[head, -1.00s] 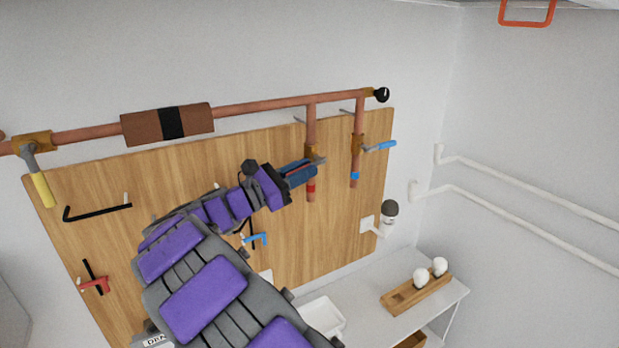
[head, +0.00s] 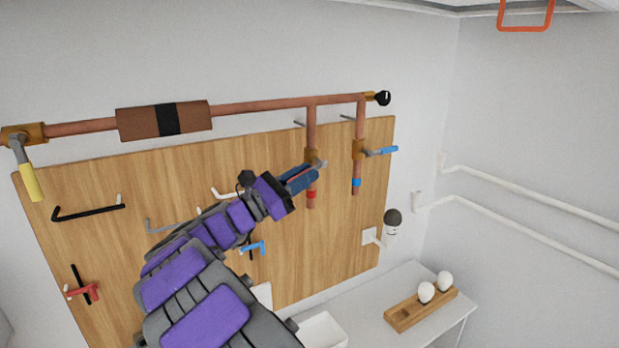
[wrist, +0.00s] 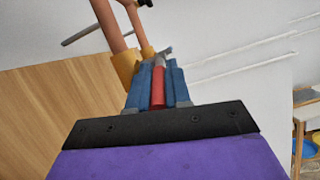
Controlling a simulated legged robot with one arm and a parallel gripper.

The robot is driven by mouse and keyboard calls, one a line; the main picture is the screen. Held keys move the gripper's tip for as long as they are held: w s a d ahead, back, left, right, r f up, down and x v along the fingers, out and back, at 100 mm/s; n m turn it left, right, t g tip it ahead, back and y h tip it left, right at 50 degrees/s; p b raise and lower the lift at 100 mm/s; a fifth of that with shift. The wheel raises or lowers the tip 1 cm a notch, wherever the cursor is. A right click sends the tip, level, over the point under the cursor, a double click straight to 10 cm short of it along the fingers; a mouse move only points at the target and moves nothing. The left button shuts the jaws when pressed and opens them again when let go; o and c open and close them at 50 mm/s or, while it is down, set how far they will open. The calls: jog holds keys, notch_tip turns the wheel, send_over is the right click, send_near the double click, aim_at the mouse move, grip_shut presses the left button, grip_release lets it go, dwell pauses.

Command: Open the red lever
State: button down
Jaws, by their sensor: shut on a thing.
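The red lever (wrist: 158,88) shows in the wrist view between the two blue fingers of my gripper (wrist: 158,84), which is shut on it. Its grey metal end meets the brass valve (wrist: 124,66) on a copper pipe. In the head view my gripper (head: 303,178) reaches the brass valve (head: 311,156) of the left vertical pipe, which has a red band (head: 311,194). The lever itself is mostly hidden by the fingers there.
A blue lever (head: 382,151) sits on the neighbouring right pipe, close by. A yellow lever (head: 31,182) hangs at far left. A wooden board (head: 340,240) is behind the pipes. A white table (head: 370,315) stands below, holding a wooden rack (head: 405,315).

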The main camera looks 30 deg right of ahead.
jog(key=shift+d+f+h+b, duration=0.1)
jog(key=shift+f+h+b, duration=0.4)
jog(key=shift+b, duration=1.35)
jog(key=shift+d+f+h+b, duration=0.1)
jog(key=shift+h+b, duration=0.7)
jog(key=shift+b, duration=1.05)
jog(key=shift+r+b, duration=0.15)
jog(key=shift+b, duration=0.35)
